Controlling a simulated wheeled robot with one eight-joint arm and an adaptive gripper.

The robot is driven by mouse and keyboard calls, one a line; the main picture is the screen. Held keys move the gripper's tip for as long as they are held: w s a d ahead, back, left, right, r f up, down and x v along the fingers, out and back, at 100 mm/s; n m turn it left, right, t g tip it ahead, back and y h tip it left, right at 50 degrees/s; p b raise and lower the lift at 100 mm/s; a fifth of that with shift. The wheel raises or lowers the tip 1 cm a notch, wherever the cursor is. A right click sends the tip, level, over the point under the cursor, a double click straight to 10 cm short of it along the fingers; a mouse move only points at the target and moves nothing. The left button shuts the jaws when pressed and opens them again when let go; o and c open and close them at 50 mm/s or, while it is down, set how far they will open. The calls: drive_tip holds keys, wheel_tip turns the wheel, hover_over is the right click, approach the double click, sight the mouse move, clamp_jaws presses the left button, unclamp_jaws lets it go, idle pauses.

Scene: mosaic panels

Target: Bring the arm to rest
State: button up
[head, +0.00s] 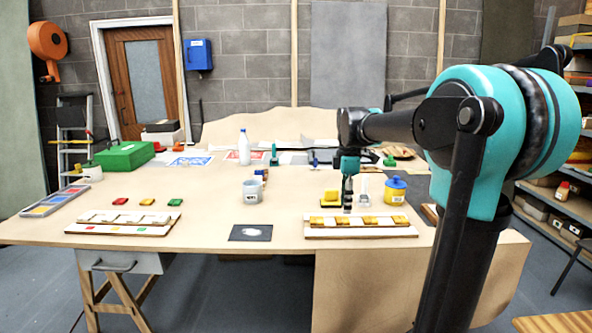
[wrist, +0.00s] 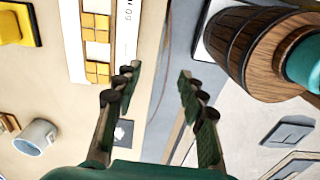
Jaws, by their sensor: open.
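My gripper (head: 348,196) is above the right side of the table in the head view, over the back edge of the right mosaic panel (head: 345,232). That panel holds a row of yellow tiles (head: 372,220). In the wrist view my gripper (wrist: 157,88) has its two fingers well apart, with nothing between them. The panel (wrist: 127,40) with yellow tiles (wrist: 97,28) lies to the left of the fingers there. My arm comes in from the right of the head view and is bent.
A grey mug (head: 252,191), a blue-lidded yellow jar (head: 395,192) and a dark card (head: 250,233) are on the table. The left panel (head: 122,225) has loose red, yellow and green tiles behind it. A brown ribbed round thing (wrist: 245,50) is right of the fingers in the wrist view.

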drive_tip(key=s+d+f+m+t, duration=0.2)
drive_tip(key=s+f+m, duration=0.6)
drive_tip(key=s+f, duration=0.2)
drive_tip(key=s+d+f+m+t, duration=0.1)
drive_tip(key=s+f+m+t, duration=0.1)
drive_tip(key=s+f+m, duration=0.7)
wheel_tip(320, 180, down, 3)
drive_tip(key=shift+s+d, duration=0.4)
drive_tip(key=shift+s, duration=0.4)
